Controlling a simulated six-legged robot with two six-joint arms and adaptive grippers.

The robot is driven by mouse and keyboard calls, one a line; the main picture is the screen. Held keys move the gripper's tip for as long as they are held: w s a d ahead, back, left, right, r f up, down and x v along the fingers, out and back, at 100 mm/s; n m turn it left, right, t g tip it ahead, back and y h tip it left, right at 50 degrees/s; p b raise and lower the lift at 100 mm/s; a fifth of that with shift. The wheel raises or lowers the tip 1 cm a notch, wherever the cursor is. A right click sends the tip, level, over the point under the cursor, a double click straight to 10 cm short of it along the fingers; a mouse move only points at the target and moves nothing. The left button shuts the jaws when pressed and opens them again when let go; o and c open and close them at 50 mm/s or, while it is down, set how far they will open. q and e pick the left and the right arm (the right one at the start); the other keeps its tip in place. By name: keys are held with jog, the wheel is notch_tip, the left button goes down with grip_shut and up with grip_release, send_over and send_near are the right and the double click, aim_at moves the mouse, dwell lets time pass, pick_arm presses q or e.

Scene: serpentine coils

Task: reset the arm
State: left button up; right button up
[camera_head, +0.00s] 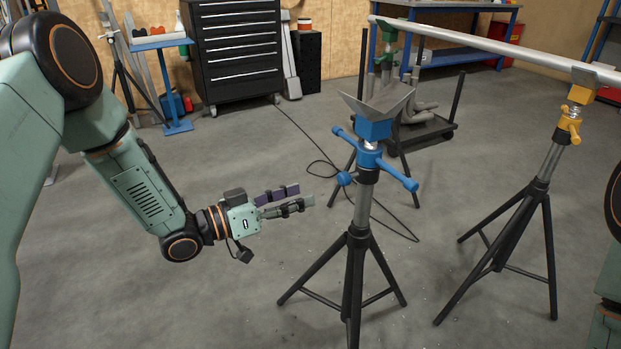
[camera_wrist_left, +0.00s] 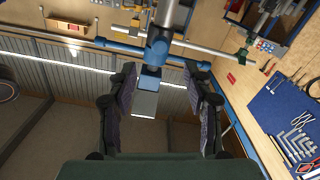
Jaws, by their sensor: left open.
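My left arm comes in from the left in the head view, and its left gripper (camera_head: 304,195) points right over the floor. The jaws are apart, with dark pads and nothing between them. In the left wrist view, the two fingers stand apart on either side of the open gap (camera_wrist_left: 160,82). The blue-headed stand (camera_head: 374,130) is right of the gripper, apart from it in the head view. Its blue and grey head also shows beyond the fingers in the left wrist view (camera_wrist_left: 151,80), upside down. My right gripper is not in view.
A yellow-headed stand (camera_head: 574,115) at the right holds a long silver pipe (camera_head: 480,43). A dark wheeled dolly (camera_head: 420,130) stands behind the blue-headed stand. A black tool cabinet (camera_head: 238,50) and blue table (camera_head: 160,43) stand at the back. A black cable (camera_head: 318,160) lies on the floor.

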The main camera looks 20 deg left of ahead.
pick_arm(q)
jog(key=s+a+f+n+g+y+p, duration=0.1)
jog(key=s+f+n+g+y, duration=0.15)
jog(key=s+f+y, duration=0.4)
jog(key=s+a+f+n+g+y+p, duration=0.1)
jog(key=s+a+f+n+g+y, duration=0.2)
jog(key=f, duration=0.6)
jog(key=s+f+g+y+p, duration=0.2)
jog(key=s+g+p, duration=0.3)
jog(key=s, duration=2.2)
jog(key=shift+f+n+g+y, duration=0.15)
jog(key=shift+n+g+y, duration=0.4)
jog(key=shift+g, duration=0.6)
jog(key=shift+d, duration=0.15)
